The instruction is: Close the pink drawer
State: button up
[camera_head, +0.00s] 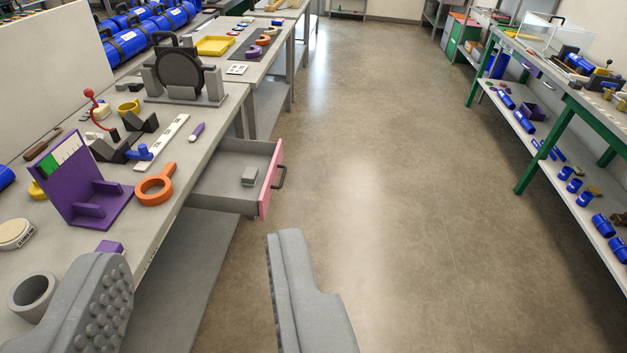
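The pink drawer (266,190) is pulled out from under the left bench and stands open over the floor. Its front panel is pink with a dark handle (281,177) on the outer face. A small grey block (249,176) lies inside it. My gripper (190,270) is in the lower part of the picture, its two grey fingers spread wide apart with nothing between them. It is nearer to me than the drawer and apart from it. The left finger overlaps the bench edge in the picture; the right finger shows against the floor.
The left bench (215,120) carries a purple stand (85,185), an orange ring tool (155,186), a grey pipe ring (33,294) and a black disc in a grey frame (180,70). The floor (370,150) is clear right of the drawer. A green-legged bench (545,160) stands at right.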

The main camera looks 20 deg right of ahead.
aim_at(219, 187)
jog(key=z, duration=0.15)
jog(key=i, duration=1)
jog(key=u, duration=0.05)
jog(key=k, duration=0.65)
jog(key=z, duration=0.45)
jog(key=i, duration=1.4)
jog(key=u, duration=0.55)
